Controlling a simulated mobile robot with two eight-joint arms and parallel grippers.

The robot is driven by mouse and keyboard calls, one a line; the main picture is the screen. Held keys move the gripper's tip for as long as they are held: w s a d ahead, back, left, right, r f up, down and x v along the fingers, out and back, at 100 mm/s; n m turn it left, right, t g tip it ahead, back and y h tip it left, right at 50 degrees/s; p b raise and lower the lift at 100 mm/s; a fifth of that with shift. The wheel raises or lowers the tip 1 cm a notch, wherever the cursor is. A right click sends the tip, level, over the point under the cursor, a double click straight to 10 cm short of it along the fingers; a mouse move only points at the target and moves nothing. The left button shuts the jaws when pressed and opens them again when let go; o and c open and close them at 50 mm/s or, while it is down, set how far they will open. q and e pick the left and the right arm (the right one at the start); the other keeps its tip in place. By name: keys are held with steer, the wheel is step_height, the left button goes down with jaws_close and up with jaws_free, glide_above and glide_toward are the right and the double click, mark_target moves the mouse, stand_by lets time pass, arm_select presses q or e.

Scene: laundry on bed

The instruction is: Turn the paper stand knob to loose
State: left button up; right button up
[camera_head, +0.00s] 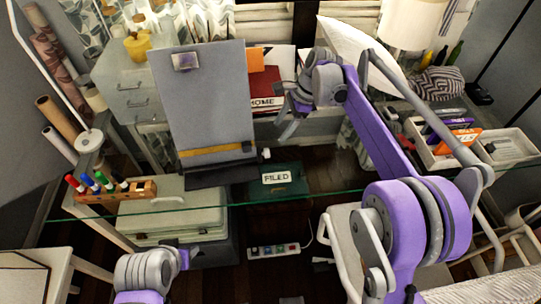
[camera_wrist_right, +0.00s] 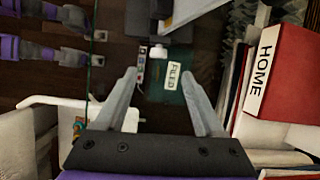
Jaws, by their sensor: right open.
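The paper stand (camera_head: 208,105) is a tall grey board with a yellow-brown ledge, standing on the glass desk left of centre in the head view. A small white knob (camera_head: 266,153) sits at the right of its lower part; it also shows in the right wrist view (camera_wrist_right: 158,52). My right gripper (camera_head: 285,127) is open and empty, to the right of the stand and apart from the knob. In the right wrist view its spread fingers (camera_wrist_right: 158,78) have the knob beyond and between them. My left gripper (camera_head: 188,254) is low at the bottom left, its fingers unclear.
A wooden marker holder (camera_head: 118,191) stands on the desk left of the stand. A red binder marked HOME (camera_head: 267,101) is behind my right gripper. A dark green box labelled FILED (camera_head: 270,192) is seen through the glass. A white tray (camera_head: 427,155) lies at right.

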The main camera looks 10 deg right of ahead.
mark_target(266, 153)
steer(key=shift+g, duration=0.3)
steer(key=x, duration=1.1)
steer(key=shift+w+d+b, duration=0.1)
steer(key=shift+w+b, duration=0.15)
steer(key=shift+b, duration=0.05)
jaws_close()
